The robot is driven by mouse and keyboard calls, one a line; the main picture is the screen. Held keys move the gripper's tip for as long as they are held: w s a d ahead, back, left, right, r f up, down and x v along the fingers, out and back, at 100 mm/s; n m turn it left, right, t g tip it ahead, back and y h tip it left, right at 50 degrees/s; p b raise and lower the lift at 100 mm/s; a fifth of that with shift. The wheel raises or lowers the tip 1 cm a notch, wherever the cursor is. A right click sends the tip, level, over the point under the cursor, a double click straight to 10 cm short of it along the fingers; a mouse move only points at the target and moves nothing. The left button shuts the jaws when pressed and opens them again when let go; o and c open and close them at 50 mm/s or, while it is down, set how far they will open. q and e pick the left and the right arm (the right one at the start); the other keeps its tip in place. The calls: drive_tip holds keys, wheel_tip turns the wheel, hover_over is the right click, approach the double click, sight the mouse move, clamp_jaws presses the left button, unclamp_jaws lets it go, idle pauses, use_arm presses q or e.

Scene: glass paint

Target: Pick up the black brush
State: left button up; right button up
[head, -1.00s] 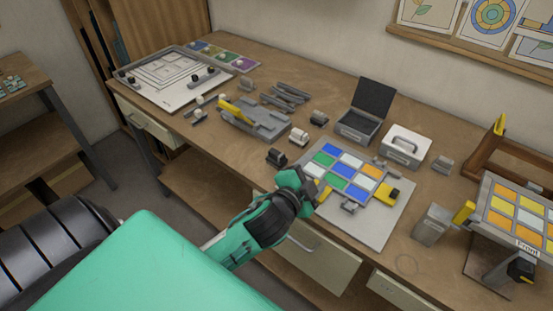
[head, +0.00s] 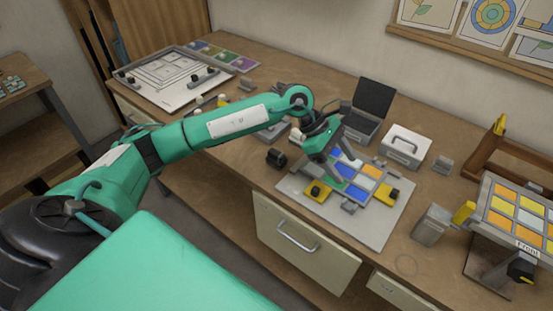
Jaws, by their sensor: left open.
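I cannot make out a clear black brush. A small dark object (head: 276,158) sits on the workbench just left of the coloured glass panel, too small to identify. My left gripper (head: 338,178) is open and points down over the left part of the coloured glass panel (head: 367,187), right of the dark object. Nothing shows between its fingers. My left arm hides much of the grey tool tray behind it. My right gripper is out of view.
The panel lies on a pale board (head: 372,232) with yellow clamps (head: 387,194) around it. An open black-lidded case (head: 361,127) and a white box (head: 404,147) stand behind. A grey container (head: 431,225) and a tilted colour rack (head: 515,212) stand to the right.

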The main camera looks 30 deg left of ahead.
use_arm(q)
drive_tip(key=w+a+y, duration=0.2)
drive_tip(key=a+y, duration=0.3)
drive_tip(key=a, duration=0.6)
drive_tip(key=r+y, duration=0.2)
drive_tip(key=y, duration=0.2)
hover_over(276, 153)
drive_tip(key=shift+m+g, duration=0.4)
drive_tip(key=f, duration=0.2)
drive_tip(key=f+p, duration=0.1)
drive_tip(key=f, duration=0.2)
drive_tip(key=f+p, duration=0.1)
drive_tip(key=f, duration=0.2)
drive_tip(key=shift+w+d, duration=0.2)
drive_tip(key=shift+w, duration=0.15)
drive_tip(key=f+p, duration=0.2)
drive_tip(key=f, duration=0.1)
drive_tip(key=f+p, duration=0.1)
drive_tip(key=f, duration=0.1)
drive_tip(key=shift+s+a, duration=0.2)
drive_tip(key=shift+s, duration=0.1)
drive_tip(key=shift+f, duration=0.25)
drive_tip(key=c, duration=1.1)
drive_tip(key=shift+r, duration=0.1)
